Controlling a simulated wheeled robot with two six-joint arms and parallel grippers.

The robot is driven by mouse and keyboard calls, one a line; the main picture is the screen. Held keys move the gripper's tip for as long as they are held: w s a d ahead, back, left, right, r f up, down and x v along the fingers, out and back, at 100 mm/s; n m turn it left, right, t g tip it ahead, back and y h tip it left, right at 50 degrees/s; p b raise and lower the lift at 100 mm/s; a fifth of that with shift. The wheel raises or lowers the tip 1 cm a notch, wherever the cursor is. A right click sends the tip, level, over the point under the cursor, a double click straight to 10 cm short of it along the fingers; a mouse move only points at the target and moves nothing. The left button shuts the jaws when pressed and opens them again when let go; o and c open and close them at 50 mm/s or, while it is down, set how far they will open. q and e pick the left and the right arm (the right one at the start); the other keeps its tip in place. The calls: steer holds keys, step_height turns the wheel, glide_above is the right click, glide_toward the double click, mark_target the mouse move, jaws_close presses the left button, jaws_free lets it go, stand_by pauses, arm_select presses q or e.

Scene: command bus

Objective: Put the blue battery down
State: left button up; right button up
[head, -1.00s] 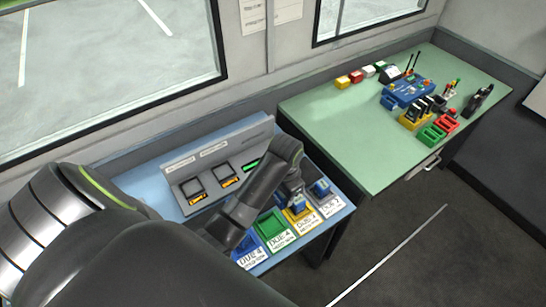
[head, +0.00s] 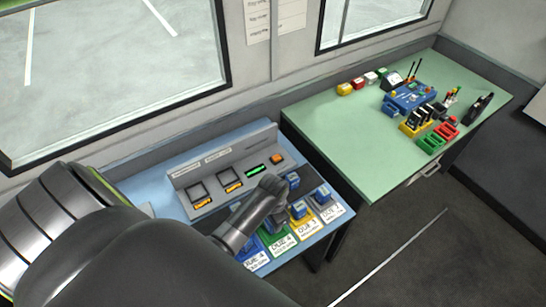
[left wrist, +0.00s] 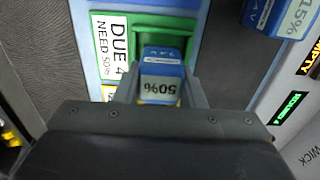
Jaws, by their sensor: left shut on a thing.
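In the left wrist view the battery is in front of the green holder (left wrist: 103,50), beside a card reading "DUE 4 NEED 50%" (left wrist: 113,45). I cannot tell whether the battery touches the holder. In the head view my left gripper (head: 279,215) is over the green holder (head: 283,245), and my wrist hides the held battery. My right gripper is not in view.
Another blue battery, marked 15% (left wrist: 285,15), lies near the grey charger panel (head: 180,180). Blue batteries stand at the yellow holder (head: 310,228) and the grey holder (head: 335,211). A green table (head: 335,135) with several small items stands to the right.

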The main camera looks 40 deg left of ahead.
arm_select(q)
steer(key=shift+f, duration=0.55)
steer(key=shift+f, duration=0.1)
steer(key=o, duration=1.1)
step_height(320, 180, up, 12)
steer(key=shift+r+b, duration=0.15)
steer(key=shift+b, duration=0.45)
